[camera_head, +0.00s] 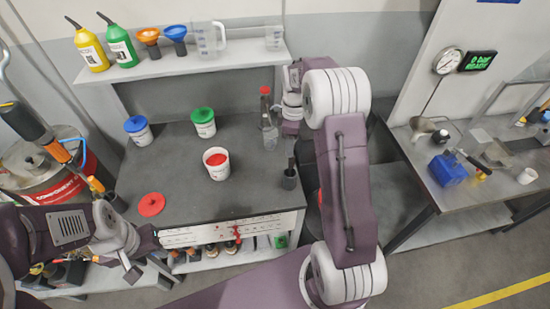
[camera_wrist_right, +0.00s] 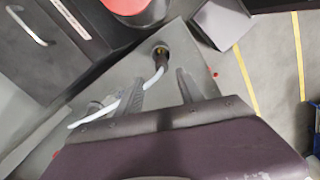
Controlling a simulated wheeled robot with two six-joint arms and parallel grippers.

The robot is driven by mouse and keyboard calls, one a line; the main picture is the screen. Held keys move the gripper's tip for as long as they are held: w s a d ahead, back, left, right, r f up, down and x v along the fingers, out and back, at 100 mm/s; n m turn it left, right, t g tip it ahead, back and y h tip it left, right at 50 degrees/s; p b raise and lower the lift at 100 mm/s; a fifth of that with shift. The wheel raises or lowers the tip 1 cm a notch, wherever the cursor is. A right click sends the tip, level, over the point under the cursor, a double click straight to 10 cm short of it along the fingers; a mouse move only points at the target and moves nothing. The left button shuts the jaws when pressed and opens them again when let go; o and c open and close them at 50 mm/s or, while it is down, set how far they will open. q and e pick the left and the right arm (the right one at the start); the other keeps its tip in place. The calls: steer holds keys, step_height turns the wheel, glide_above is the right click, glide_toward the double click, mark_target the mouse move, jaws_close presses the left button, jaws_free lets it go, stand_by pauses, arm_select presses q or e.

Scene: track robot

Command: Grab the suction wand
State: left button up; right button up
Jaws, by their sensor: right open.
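A grey bench (camera_head: 240,180) carries an open white tub (camera_head: 216,164), a loose red lid (camera_head: 151,204), lidded tubs and a clear bottle (camera_head: 269,138). A red drum (camera_head: 55,170) with hoses stands at the left. A second bench (camera_head: 500,190) is at the right, with floor between.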

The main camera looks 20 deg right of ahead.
mark_target(291, 161)
steer(key=shift+s+d+r, duration=0.15)
steer(key=shift+d, duration=0.25)
steer(key=shift+s+d, duration=0.15)
steer(key=shift+d, duration=0.05)
steer(key=f, duration=0.2)
steer(key=f+p, duration=0.1)
steer(key=shift+a+f, duration=0.25)
steer(key=shift+f, duration=0.25)
steer(key=f+p, duration=0.1)
steer(key=f, duration=0.1)
steer(key=f+p, duration=0.1)
steer(key=f, duration=0.1)
steer(key=shift+s+a+f, duration=0.15)
steer(key=shift+a+f, duration=0.05)
steer(key=shift+f, duration=0.35)
arm_select(q)
steer(key=r, duration=0.3)
steer(key=shift+d+r, duration=0.2)
steer(key=shift+d, duration=0.05)
arm_select(e)
steer(key=shift+f, duration=0.1)
arm_select(q)
steer(key=shift+s, duration=0.15)
arm_select(e)
jaws_close()
